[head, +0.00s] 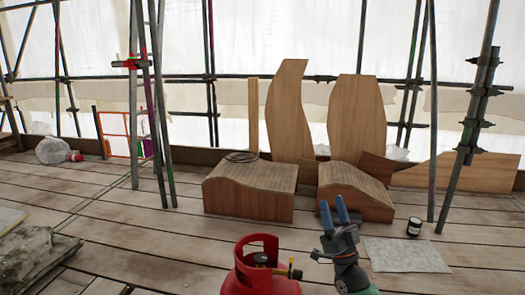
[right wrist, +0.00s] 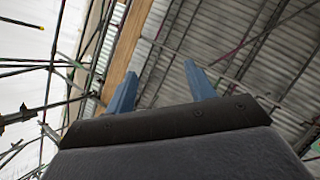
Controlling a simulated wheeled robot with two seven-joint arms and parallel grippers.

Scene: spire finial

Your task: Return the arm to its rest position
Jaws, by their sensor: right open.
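My right gripper (head: 334,213) shows at the lower middle of the head view, its two blue fingers pointing up. The fingers are apart with nothing between them. In the right wrist view the blue fingers of my right gripper (right wrist: 163,88) are also spread and empty, with the roof sheeting and scaffold poles behind them. In the head view the gripper stands just right of a red gas cylinder (head: 262,275) and in front of a curved wooden block (head: 355,188). My left gripper is not in either view.
A second wooden block (head: 250,190) stands to the left, with tall shaped boards (head: 290,110) behind. Scaffold poles (head: 470,130) rise at right and left. A pale sheet (head: 405,255) and a small dark jar (head: 414,227) lie on the plank floor. Rumpled cloth (head: 35,260) lies at far left.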

